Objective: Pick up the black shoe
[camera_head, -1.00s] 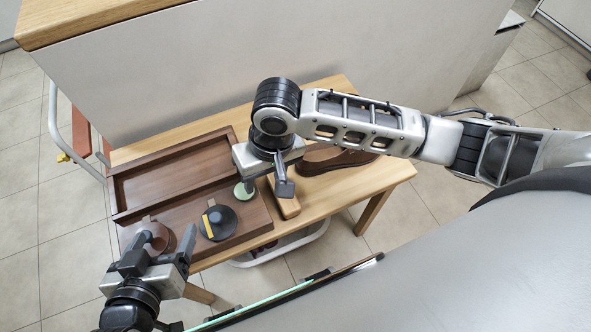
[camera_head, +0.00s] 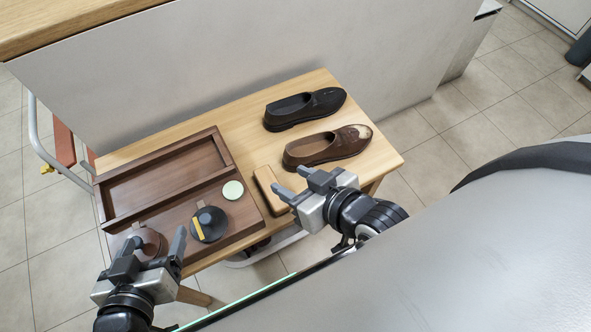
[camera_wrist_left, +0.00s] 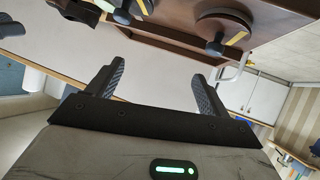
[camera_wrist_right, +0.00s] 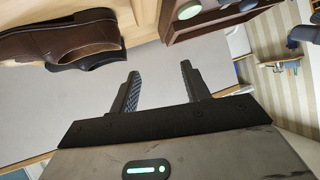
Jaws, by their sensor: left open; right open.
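The black shoe (camera_head: 304,108) lies on the wooden table, at its far right part, toe to the right. In the right wrist view it shows as a dark strip (camera_wrist_right: 88,60) behind the brown shoe. The brown shoe (camera_head: 328,147) lies beside it, nearer to me; it also shows in the right wrist view (camera_wrist_right: 60,36). My right gripper (camera_head: 290,182) is open and empty near the table's front edge, on the near side of the brown shoe. My left gripper (camera_head: 157,247) is open and empty near the table's front left corner.
A brown wooden box (camera_head: 254,212) on the left of the table holds a round black item (camera_head: 208,224), a brown round item (camera_head: 147,243) and a pale green disc (camera_head: 233,190). A wooden brush-like block (camera_head: 271,188) lies between box and shoes. A wall panel (camera_head: 270,55) stands behind the table.

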